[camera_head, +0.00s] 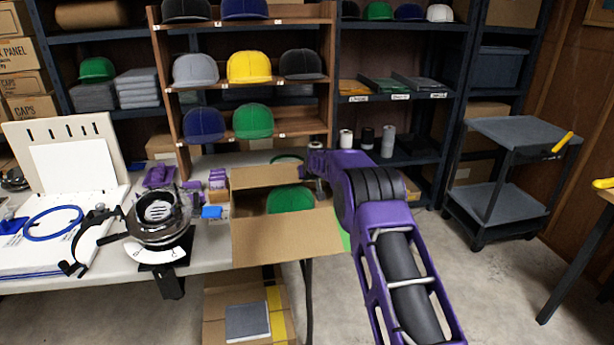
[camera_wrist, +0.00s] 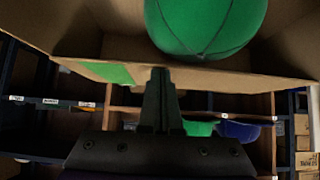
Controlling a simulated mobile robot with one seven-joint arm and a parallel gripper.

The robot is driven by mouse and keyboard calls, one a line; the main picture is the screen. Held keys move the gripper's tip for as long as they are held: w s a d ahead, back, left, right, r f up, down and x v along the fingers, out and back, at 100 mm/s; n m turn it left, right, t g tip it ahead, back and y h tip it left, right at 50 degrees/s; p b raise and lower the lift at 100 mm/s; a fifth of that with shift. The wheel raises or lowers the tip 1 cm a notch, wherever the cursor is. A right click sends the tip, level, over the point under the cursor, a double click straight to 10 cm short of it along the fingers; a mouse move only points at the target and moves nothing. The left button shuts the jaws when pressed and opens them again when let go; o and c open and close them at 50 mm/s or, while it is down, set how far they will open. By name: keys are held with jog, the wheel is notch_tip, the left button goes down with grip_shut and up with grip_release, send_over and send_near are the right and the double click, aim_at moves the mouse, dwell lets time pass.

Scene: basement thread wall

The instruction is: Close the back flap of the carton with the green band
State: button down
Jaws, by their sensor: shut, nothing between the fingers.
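The open carton (camera_head: 270,235) stands at the table's right end with a green cap (camera_head: 290,199) inside. A wide cardboard flap hangs outward on the side nearest the head camera. A raised cardboard panel (camera_head: 262,177) at the far side looks like the back flap, standing up. A bit of green shows at the carton's right edge, partly behind my arm. In the wrist view, my gripper (camera_wrist: 160,73) is shut and empty, its tips close to a cardboard edge (camera_wrist: 215,80) with a green patch (camera_wrist: 107,71). I cannot tell whether they touch. The green cap (camera_wrist: 205,22) shows beyond that edge.
A wooden cap rack (camera_head: 245,84) stands behind the carton. A cap press (camera_head: 160,218) and small purple items crowd the table to the left. A grey cart (camera_head: 520,140) stands at right. The floor between cart and table is clear.

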jog(key=shift+s+f+t, duration=0.15)
jog(key=shift+f+t, duration=0.15)
jog(key=shift+f, duration=0.15)
